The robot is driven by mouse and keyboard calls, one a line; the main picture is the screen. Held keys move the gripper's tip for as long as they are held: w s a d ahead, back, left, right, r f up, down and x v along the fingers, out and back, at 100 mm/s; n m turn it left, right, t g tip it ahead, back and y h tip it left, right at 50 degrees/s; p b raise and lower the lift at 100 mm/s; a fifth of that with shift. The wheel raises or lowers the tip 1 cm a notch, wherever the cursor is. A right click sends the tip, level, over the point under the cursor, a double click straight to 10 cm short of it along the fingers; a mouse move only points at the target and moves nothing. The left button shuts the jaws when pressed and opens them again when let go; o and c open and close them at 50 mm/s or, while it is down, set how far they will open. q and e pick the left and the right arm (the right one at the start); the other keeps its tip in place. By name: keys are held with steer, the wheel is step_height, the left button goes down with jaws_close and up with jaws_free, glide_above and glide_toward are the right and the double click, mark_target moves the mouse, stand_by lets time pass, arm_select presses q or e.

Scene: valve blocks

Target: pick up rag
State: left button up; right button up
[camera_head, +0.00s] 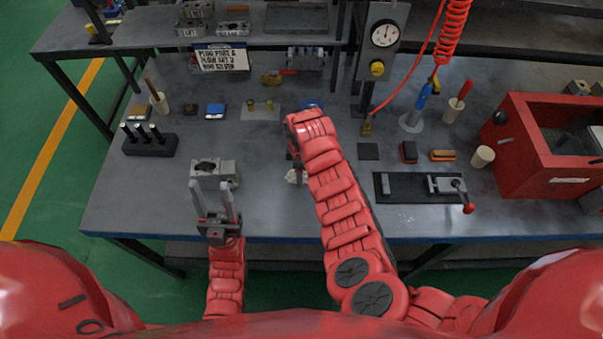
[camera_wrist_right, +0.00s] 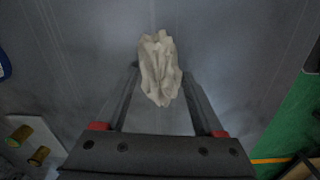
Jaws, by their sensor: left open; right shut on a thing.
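The rag (camera_wrist_right: 158,66) is a crumpled, off-white cloth between the fingertips of my right gripper (camera_wrist_right: 160,78) in the right wrist view. That gripper is shut on it. In the head view a small pale part of the rag (camera_head: 291,177) shows beside my right arm, which hides most of the right gripper. I cannot tell whether the rag touches the bench. My left gripper (camera_head: 214,190) is open at the front left of the bench, its fingers pointing at a grey metal block (camera_head: 214,171). The fingertips look close to the block's near side; contact is unclear.
A black holder with pegs (camera_head: 149,140) stands at the left. A black fixture with a red-knobbed lever (camera_head: 425,187), a red box (camera_head: 540,150) and a gauge stand (camera_head: 380,45) are to the right. A coiled red hose (camera_head: 455,30) hangs above. The bench's front middle is mostly clear.

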steer(key=shift+r, duration=0.1)
steer(key=shift+r+b, duration=0.75)
steer(key=shift+w+r+b, duration=0.1)
steer(key=shift+r+b, duration=0.45)
steer(key=shift+r, duration=0.15)
steer(key=s, duration=0.2)
steer(key=shift+s+a+r, duration=0.15)
steer(key=shift+s+a, duration=0.15)
steer(key=shift+s, duration=0.1)
steer(key=s+p, duration=0.1)
steer(key=s+r+p, duration=0.1)
steer(key=s, duration=0.1)
steer(key=s+a+p, duration=0.1)
steer(key=s, duration=0.1)
steer(key=shift+a+r, duration=0.1)
steer(key=shift+r, duration=0.05)
steer(key=s, duration=0.2)
steer(key=s+a, duration=0.1)
steer(key=s, duration=0.1)
steer(key=s+a+p, duration=0.1)
steer(key=s, duration=0.1)
steer(key=shift+s+r, duration=0.15)
steer(key=shift+s, duration=0.25)
steer(key=shift+s+a, duration=0.1)
steer(key=shift+s, duration=0.5)
